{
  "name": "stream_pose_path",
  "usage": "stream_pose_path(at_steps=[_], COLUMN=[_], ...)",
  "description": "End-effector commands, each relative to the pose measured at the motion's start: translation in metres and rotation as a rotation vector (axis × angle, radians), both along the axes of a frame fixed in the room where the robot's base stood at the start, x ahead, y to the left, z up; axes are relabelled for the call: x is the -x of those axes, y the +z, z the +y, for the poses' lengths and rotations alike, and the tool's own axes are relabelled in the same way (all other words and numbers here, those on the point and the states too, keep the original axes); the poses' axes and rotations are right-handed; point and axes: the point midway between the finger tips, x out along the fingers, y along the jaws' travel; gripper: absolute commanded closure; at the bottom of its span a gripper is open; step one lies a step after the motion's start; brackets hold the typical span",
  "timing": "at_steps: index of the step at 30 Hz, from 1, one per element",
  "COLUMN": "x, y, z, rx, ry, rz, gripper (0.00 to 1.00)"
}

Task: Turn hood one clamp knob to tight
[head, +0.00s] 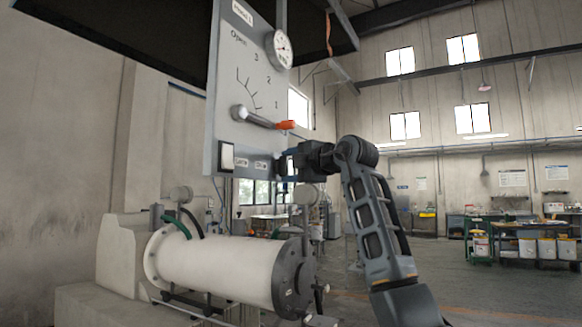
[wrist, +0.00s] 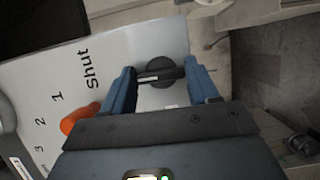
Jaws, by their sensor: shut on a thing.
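A pale hood panel (head: 225,85) carries the controls in the head view. In the wrist view, a dark round knob (wrist: 159,68) with a raised bar sits near the panel's edge. My gripper (wrist: 161,78) has its two blue fingers on either side of this knob, shut on it. In the head view, my gripper (head: 282,157) reaches the panel's lower right edge, and the knob is hidden there. I cannot read the knob's setting.
A lever with an orange tip (head: 286,125) sticks out just above my gripper, by a scale marked Open, 3, 2, 1. It also shows in the wrist view (wrist: 78,119). A gauge (head: 280,49), a rocker switch (head: 227,157) and a white mill cylinder (head: 220,263) are nearby.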

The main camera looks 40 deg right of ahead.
Motion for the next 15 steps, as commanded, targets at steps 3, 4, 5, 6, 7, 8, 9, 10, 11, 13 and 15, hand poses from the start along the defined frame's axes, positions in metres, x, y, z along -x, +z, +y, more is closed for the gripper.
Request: stream_pose_path(at_steps=[3,4,5,6,7,8,9,10,11,13,15], x=[-0.0006,-0.0006,-0.0005,-0.0005,-0.0004,-0.0004,-0.0003,-0.0003,-0.0003,-0.0002,0.0002], y=[-0.0017,-0.0016,-0.0014,-0.0012,-0.0011,-0.001,-0.0008,-0.0007,-0.0006,-0.0005,-0.0004], z=[-0.0001,-0.0001,0.0,0.0,0.0,0.0,0.0,0.0,0.0001,0.0001,0.0], rx=[-0.002,-0.002,-0.002,-0.002,-0.001,-0.001,-0.001,-0.001,-0.001,-0.001,0.0], ry=[0.001,0.001,0.001,0.001,0.001,0.001,0.001,0.001,0.001,0.001,0.0], rz=[0.003,0.003,0.003,0.002,0.002,0.002,0.001,0.001,0.001,0.001,0.0], gripper=[0.32,0.29,0.26,0.22,0.19,0.17,0.15,0.15,0.15,0.15,0.15])
